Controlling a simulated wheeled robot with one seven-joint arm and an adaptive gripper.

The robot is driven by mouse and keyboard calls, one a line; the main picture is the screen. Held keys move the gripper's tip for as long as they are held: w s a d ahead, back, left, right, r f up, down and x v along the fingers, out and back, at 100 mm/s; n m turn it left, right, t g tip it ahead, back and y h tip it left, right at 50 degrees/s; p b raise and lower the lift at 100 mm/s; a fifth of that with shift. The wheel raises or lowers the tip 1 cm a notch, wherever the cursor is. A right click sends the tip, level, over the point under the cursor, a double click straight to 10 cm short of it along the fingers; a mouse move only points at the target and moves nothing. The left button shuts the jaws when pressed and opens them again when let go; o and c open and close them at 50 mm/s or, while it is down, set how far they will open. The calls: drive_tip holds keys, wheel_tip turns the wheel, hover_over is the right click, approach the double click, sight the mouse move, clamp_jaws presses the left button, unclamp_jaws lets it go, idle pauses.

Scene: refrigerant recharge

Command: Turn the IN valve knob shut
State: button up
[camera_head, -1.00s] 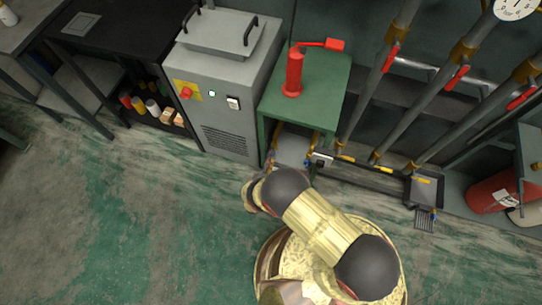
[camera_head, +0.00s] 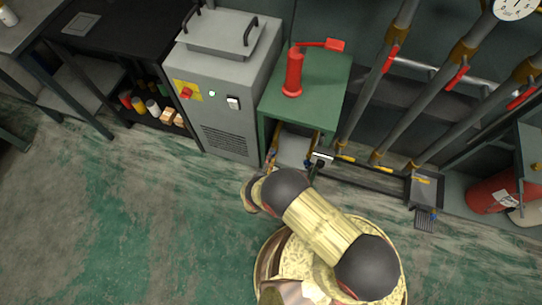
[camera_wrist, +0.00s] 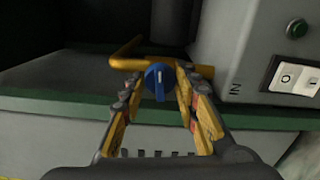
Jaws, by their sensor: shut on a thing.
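The blue IN valve knob (camera_wrist: 158,79) shows in the wrist view, with a pale line running upright on its face. It sits in front of a yellow pipe (camera_wrist: 126,50). My gripper (camera_wrist: 160,90) is shut on the knob, with one yellow-and-grey finger on each side. The letters IN appear turned on the grey housing (camera_wrist: 232,55) to the right. In the head view my arm reaches toward the foot of the green stand (camera_head: 318,80); the knob cannot be made out there.
A red hand-pump-like tool (camera_head: 293,75) stands on the green stand. A grey cabinet (camera_head: 225,125) is left, upright pipes (camera_head: 375,90) right. The floor (camera_head: 130,220) is clear at left.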

drive_tip(key=shift+n, duration=2.1)
drive_tip(key=shift+f, duration=0.1)
drive_tip(key=o, duration=1)
drive_tip(key=shift+o, duration=0.6)
